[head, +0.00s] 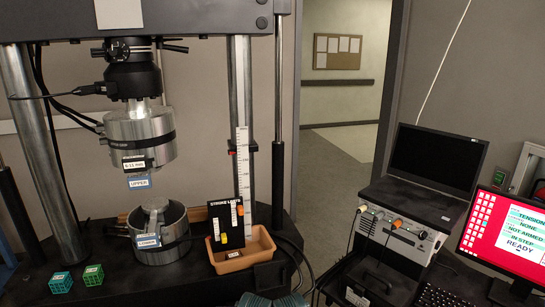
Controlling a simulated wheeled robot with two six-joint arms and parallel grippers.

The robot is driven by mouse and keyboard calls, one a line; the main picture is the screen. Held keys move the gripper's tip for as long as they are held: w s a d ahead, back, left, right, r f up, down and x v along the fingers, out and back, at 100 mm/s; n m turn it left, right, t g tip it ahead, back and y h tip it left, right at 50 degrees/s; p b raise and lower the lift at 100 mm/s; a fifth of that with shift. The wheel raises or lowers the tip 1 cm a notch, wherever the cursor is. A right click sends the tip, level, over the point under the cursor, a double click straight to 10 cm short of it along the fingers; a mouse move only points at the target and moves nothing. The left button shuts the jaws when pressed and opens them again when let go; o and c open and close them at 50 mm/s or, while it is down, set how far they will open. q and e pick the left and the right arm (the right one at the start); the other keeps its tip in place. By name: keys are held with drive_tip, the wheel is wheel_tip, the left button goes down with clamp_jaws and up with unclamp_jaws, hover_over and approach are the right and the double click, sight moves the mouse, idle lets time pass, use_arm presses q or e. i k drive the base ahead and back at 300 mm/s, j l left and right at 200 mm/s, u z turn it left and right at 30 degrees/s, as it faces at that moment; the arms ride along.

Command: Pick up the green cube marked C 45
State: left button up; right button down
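A green lattice cube (93,275) sits at the lower left, on the dark base of the test machine. A teal lattice cube (60,282) sits just left of it, with a small gap between them. Each has a small white label on top, too small to read, so I cannot confirm which is marked C 45.
The lower platen (160,235) stands behind and right of the cubes, under the upper platen (140,137). An orange tray (232,262) lies further right with a black board standing in it. A laptop (434,160) and red monitor (505,235) are at right.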

sight(94, 275)
drive_tip(key=u, duration=1.4)
